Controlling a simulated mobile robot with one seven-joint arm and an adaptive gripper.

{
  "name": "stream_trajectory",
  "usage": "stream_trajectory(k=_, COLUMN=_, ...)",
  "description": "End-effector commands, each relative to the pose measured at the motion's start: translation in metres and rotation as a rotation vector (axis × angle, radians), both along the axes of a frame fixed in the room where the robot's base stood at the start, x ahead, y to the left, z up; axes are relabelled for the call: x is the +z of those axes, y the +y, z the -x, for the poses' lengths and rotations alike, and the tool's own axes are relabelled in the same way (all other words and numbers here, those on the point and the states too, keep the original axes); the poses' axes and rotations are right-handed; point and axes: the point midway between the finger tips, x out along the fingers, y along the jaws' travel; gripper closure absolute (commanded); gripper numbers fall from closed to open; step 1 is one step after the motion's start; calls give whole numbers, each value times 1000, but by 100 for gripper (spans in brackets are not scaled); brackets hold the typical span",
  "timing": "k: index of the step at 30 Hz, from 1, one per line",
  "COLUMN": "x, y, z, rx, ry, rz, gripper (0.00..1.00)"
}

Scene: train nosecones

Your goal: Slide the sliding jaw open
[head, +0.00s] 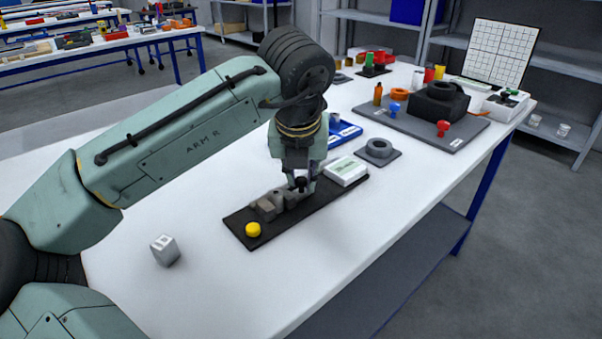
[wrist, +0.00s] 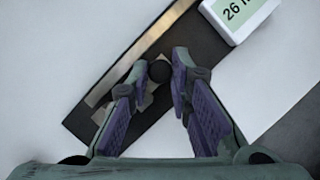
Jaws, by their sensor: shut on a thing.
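A small grey vise-like fixture (head: 268,208) sits on a long black base plate (head: 242,240). Its grey jaw blocks lie near the plate's middle, and I cannot clearly tell which one is the sliding jaw. My gripper (head: 301,183) points down over the fixture, with its fingers around a round black knob (wrist: 159,71). The knob shows between the fingertips (wrist: 161,66) in the wrist view. The fingers hide part of the grey blocks. A metal strip (wrist: 140,52) runs along the plate in the wrist view.
A yellow button (head: 253,230) stands at the plate's near end. A white readout box (head: 345,171) with a green display stands at its far end. A grey cube (head: 165,250) lies to the left. A grey ring part (head: 379,150) and a blue tray (head: 343,132) lie beyond.

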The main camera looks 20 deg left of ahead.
Motion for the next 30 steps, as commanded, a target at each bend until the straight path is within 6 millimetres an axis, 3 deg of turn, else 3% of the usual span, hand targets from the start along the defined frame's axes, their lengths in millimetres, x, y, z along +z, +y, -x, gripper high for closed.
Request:
stream_trajectory(k=12, x=2, y=-15, z=-23, rx=-2, ry=-1, rz=2, gripper=100)
stream_trajectory(k=21, x=1, y=-16, z=-25, rx=1, ry=-8, rz=2, gripper=100)
stream_trajectory(k=22, x=1, y=-16, z=-25, rx=0, ry=-8, rz=3, gripper=80)
stream_trajectory(k=25, x=1, y=-17, z=-25, rx=-1, ry=-7, rz=3, gripper=73)
stream_trajectory(k=30, x=1, y=-16, z=-24, rx=0, ry=-4, rz=1, gripper=72)
